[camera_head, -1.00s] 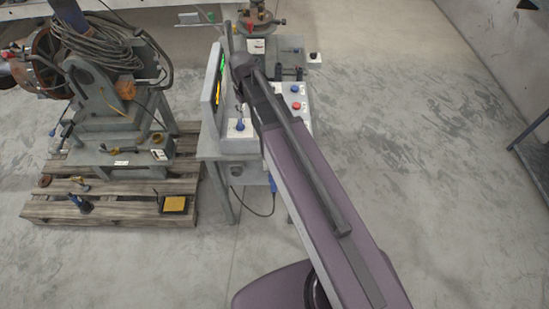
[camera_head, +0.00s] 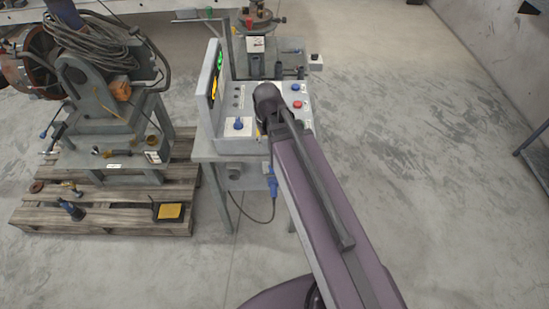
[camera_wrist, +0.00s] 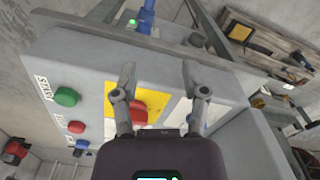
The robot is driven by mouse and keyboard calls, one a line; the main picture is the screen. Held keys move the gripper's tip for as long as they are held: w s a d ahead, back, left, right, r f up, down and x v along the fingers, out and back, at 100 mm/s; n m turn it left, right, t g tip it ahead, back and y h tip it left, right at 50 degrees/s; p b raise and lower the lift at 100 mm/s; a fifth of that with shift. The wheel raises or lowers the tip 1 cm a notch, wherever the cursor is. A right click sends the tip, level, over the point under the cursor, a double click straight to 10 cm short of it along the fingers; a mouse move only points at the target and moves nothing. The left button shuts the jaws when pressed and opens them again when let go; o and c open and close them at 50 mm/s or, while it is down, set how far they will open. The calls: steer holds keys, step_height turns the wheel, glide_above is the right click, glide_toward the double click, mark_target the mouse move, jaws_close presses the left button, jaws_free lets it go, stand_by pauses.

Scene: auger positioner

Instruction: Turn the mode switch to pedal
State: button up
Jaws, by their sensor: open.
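A blue knob on a white plate (camera_head: 239,125) stands at the front left of the control box (camera_head: 245,146), and looks like the mode switch. Its lettering and setting are too small to read. In the wrist view, a white plate (camera_wrist: 176,108) shows partly behind the right finger, with a bit of blue on it; I cannot tell how the knob is turned. My gripper (camera_wrist: 159,72) is open and empty above the box, its fingers over the yellow and white plates. In the head view my arm hides the gripper.
A red button (camera_wrist: 137,112) sits on a yellow plate between and below the fingers. A green button (camera_wrist: 67,96) and a smaller red button (camera_wrist: 76,127) are to the left. A blue plug (camera_wrist: 146,17) hangs at the box's edge. An upright display panel (camera_head: 213,85) borders the box.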

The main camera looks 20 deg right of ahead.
steer(key=shift+m, duration=0.6)
steer(key=shift+s+d+f+b, duration=0.3)
steer(key=shift+s+f+b, duration=0.25)
steer(key=shift+s+f, duration=0.25)
steer(key=shift+s+d+f+b, duration=0.3)
steer(key=shift+s+f+b, duration=0.25)
steer(key=shift+s, duration=0.3)
